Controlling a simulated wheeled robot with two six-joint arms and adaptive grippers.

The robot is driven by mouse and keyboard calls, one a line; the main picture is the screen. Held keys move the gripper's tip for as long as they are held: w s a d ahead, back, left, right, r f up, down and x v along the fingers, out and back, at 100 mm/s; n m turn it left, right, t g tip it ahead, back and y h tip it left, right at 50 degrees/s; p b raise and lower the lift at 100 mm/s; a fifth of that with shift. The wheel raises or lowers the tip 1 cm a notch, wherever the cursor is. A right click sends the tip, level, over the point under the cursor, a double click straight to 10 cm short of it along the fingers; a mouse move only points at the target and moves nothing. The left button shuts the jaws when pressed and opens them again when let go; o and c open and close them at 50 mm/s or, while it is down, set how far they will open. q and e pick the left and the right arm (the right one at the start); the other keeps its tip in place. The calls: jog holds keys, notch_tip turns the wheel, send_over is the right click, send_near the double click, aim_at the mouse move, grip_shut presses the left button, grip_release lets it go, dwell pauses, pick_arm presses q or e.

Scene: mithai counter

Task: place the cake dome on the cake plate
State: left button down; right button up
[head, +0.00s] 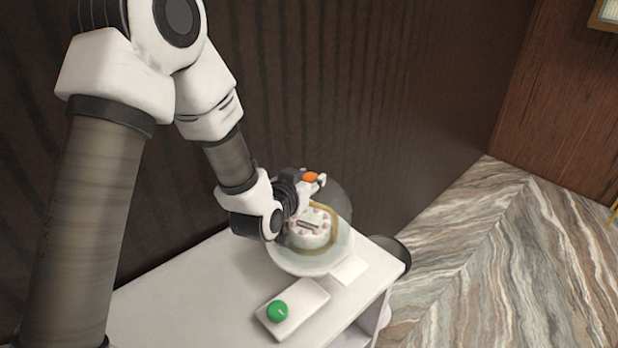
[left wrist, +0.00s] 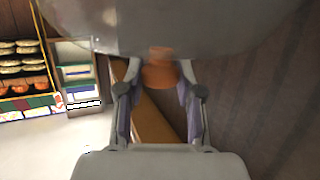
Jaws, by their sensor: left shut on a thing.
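My left gripper (head: 312,184) is shut on the orange knob (head: 310,177) of the cake dome. The dome (head: 338,196) is see-through grey and shows beside and behind the gripper, partly hidden by it. In the left wrist view, the fingers (left wrist: 160,88) are on either side of the orange knob, and the clear dome (left wrist: 180,28) fills the top. The pale round cake plate (head: 290,264) stands on the white counter and carries a white cake (head: 308,236) with pink bits. The dome overlaps the plate in the picture; I cannot tell whether its rim touches it. My right gripper is not in view.
A white box with a green button (head: 278,311) lies on the counter (head: 190,296) in front of the plate. A small white card (head: 350,270) lies right of it. A dark brown wall (head: 400,100) stands close behind. Shelves of goods (left wrist: 22,70) show in the left wrist view.

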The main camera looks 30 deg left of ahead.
pick_arm(q)
jog(key=shift+w+a+f, duration=0.1)
jog(key=shift+w, duration=0.1)
jog(key=shift+s+f, duration=0.1)
jog(key=shift+f, duration=0.05)
jog(key=shift+f+b, duration=0.3)
jog(key=shift+b, duration=0.15)
jog(key=c, duration=1.2)
grip_release()
jog(key=o, duration=0.5)
jog(key=shift+r, duration=0.1)
